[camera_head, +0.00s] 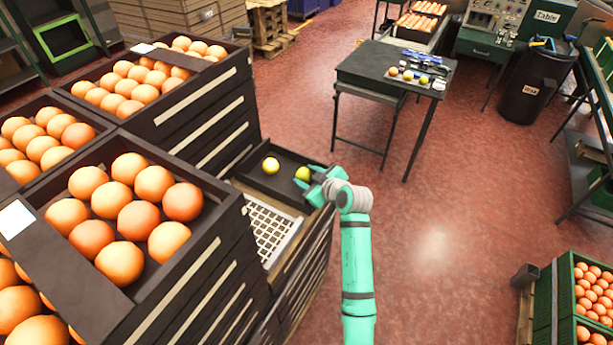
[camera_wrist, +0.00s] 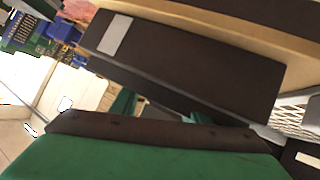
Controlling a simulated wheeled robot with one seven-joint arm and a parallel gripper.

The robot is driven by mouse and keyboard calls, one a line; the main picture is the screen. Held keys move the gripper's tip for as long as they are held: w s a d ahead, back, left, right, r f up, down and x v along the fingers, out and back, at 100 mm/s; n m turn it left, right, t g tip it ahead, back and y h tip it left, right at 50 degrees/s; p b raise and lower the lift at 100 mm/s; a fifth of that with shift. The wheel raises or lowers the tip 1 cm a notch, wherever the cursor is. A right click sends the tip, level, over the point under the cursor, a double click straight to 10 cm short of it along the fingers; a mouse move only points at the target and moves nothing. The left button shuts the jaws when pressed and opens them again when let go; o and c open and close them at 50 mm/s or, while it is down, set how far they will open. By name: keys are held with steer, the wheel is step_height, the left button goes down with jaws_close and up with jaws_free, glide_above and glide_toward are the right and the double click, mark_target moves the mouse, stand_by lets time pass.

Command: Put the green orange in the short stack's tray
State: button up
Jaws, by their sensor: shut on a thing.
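The green orange (camera_head: 303,173) is at the fingertips of my teal gripper (camera_head: 308,177), which is shut on it. In the head view both are over the right part of the short stack's dark tray (camera_head: 285,157); I cannot tell whether the orange touches the tray floor. The wrist view shows a dark wall with a pale label (camera_wrist: 185,75) close up; the orange does not show there.
A white grid (camera_head: 268,232) lies in front of the tray. Taller stacks with trays full of oranges (camera_head: 120,217) stand at left. A small dark table (camera_head: 385,69) with tools stands behind. Red floor (camera_head: 450,230) is clear at right, before a green crate (camera_head: 563,290).

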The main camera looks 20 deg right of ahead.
steer(key=o, duration=1.1)
steer(key=shift+f, duration=0.1)
steer(key=shift+s+d+r, duration=0.1)
steer(key=shift+s+r, duration=0.05)
steer(key=shift+r, duration=0.1)
steer(key=v, duration=1.1)
steer(key=shift+s+r, duration=0.15)
steer(key=shift+s, duration=0.1)
steer(key=shift+d, duration=0.1)
